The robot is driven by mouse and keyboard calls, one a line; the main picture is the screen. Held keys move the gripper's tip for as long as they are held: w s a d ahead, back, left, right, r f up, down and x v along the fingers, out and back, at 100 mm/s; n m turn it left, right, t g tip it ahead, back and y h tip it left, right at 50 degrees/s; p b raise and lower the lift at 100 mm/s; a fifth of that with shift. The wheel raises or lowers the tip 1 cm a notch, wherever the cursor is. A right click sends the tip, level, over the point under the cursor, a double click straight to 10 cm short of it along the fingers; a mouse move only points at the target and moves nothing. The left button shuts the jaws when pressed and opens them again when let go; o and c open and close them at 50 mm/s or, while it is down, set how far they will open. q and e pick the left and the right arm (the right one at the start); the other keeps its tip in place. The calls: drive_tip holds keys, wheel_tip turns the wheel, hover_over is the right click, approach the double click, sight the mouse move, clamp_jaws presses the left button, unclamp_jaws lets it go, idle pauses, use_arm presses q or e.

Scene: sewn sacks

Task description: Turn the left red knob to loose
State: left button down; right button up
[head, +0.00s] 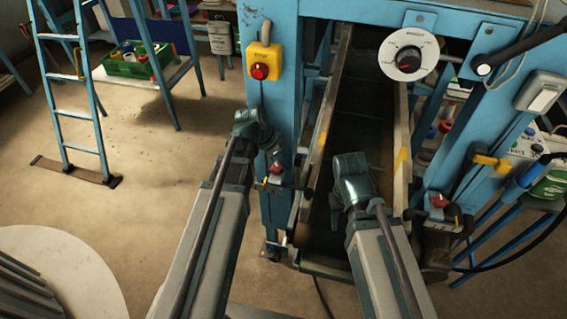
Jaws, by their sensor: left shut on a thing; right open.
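The left red knob (276,169) sits low on the blue front post, on a small fitting with a yellow mark beside it. My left gripper (272,151) reaches down to it from above and is shut on it; the fingers partly cover it, so its exact angle cannot be read. A second red knob (439,201) sits on the right post, with nothing touching it. My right gripper (337,203) is open and empty in front of the dark chute, between the two posts; its fingers are mostly hidden by its own wrist.
A yellow box with a red button (260,71) is above my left gripper. A white dial (408,58) with a black and red pointer is at the top right. A yellow-handled lever (491,162) juts from the right post. A blue ladder (80,90) stands left; the floor between is clear.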

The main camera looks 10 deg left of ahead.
use_arm(q)
drive_tip(key=n, duration=0.2)
drive_tip(key=n+y, duration=0.1)
drive_tip(key=n+t, duration=0.1)
drive_tip(key=n, duration=0.1)
drive_tip(key=shift+w+a+n+y, duration=0.1)
drive_tip(key=shift+a+n+y, duration=0.2)
drive_tip(key=shift+a+y, duration=0.1)
drive_tip(key=shift+w+a+n+t+y, duration=0.15)
drive_tip(key=shift+n+y, duration=0.3)
drive_tip(key=shift+n, duration=0.7)
drive_tip(key=shift+s+a+n+t+y, duration=0.15)
drive_tip(key=shift+n+y, duration=0.3)
drive_tip(key=shift+n, duration=0.7)
drive_tip(key=shift+w, duration=0.1)
drive_tip(key=c, duration=0.9)
unclamp_jaws()
drive_tip(key=shift+a, duration=0.1)
drive_tip(key=shift+o, duration=0.2)
